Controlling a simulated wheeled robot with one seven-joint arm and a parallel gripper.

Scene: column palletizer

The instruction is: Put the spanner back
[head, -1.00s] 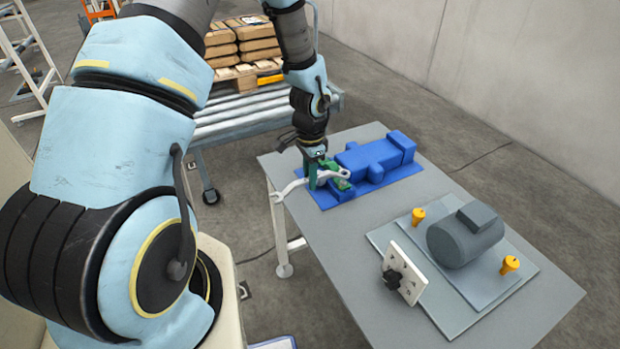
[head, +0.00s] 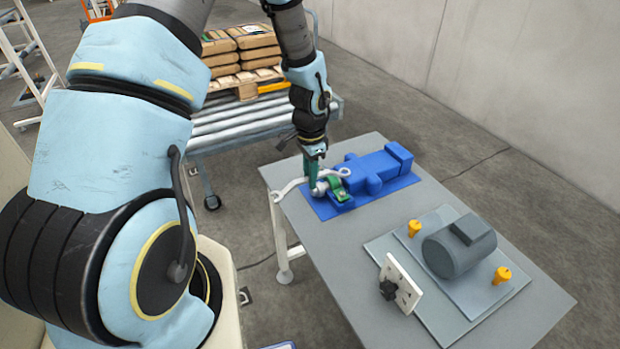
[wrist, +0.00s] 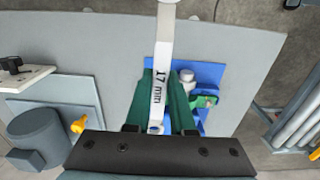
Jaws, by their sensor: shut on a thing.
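The spanner (head: 294,186) is silver-white, and its handle reads 17 mm in the wrist view (wrist: 160,85). My gripper (head: 312,180) has green fingers that are shut on its handle; the fingers flank it in the wrist view (wrist: 161,100). The spanner lies across the near end of a blue fixture (head: 375,170) on the grey table, one end reaching toward the table's left edge. I cannot tell if it touches the fixture. A green part (head: 338,190) and a silver round piece (wrist: 187,76) are beside my fingers.
On the grey table (head: 360,240) stand a grey motor (head: 455,252) on a plate, two yellow knobs (head: 414,228) and a white panel with a black knob (head: 402,285). A roller conveyor (head: 235,122) and a pallet of brown sacks (head: 245,60) are behind. The table's right back is clear.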

